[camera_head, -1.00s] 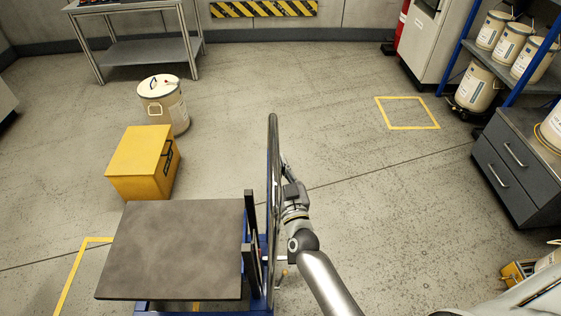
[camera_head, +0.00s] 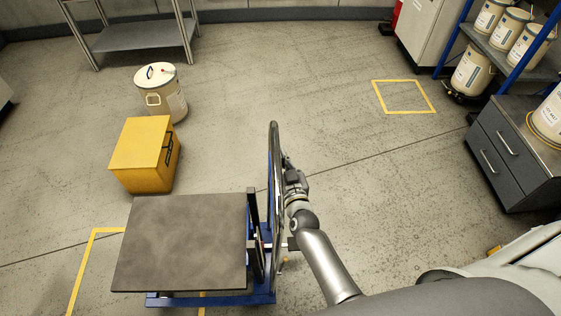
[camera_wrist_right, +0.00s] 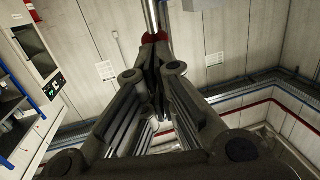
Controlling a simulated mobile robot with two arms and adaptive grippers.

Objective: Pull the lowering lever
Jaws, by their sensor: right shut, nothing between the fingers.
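The lift cart has a dark grey platform (camera_head: 180,240), a blue frame (camera_head: 215,299) and an upright push handle (camera_head: 274,150). My right gripper (camera_head: 287,163) is close beside the handle on its right side. In the right wrist view its fingers (camera_wrist_right: 152,45) come together with nothing held between them. A red piece (camera_wrist_right: 150,38) at the end of a shiny metal rod (camera_wrist_right: 152,14) shows right at the fingertips. I cannot tell for sure that this is the lowering lever, or whether the fingers touch it. My left gripper is out of view.
A yellow box (camera_head: 143,160) and a cream drum (camera_head: 160,98) stand beyond the cart. A grey drawer cabinet (camera_head: 508,160) and a blue rack (camera_head: 497,55) with drums are on the right. The floor between cart and cabinet is clear.

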